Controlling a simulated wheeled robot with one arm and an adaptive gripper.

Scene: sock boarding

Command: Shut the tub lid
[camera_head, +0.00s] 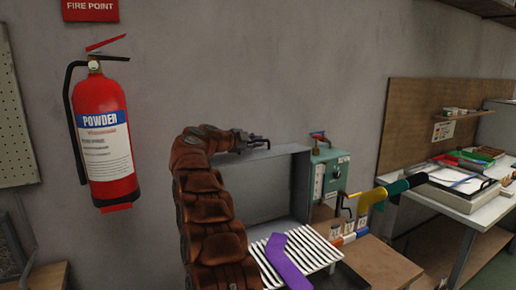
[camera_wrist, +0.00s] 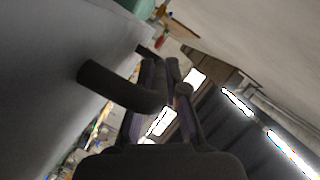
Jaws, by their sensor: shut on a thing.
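The tub lid (camera_head: 268,185) is a grey panel standing raised, upright or nearly so, at the back of the tub against the wall. My gripper (camera_head: 262,143) is at the lid's top edge in the head view. In the wrist view my gripper (camera_wrist: 172,85) is shut on the dark bent handle (camera_wrist: 115,87) that sticks out of the grey lid face (camera_wrist: 50,70). In front of the lid is a white slatted rack (camera_head: 322,247) with a purple sock-shaped piece (camera_head: 287,262) on it. My arm hides the left side of the lid and tub.
A teal control box (camera_head: 329,175) stands right of the lid. A red extinguisher (camera_head: 103,140) hangs on the wall at left. A cluttered bench (camera_head: 465,200) is at right.

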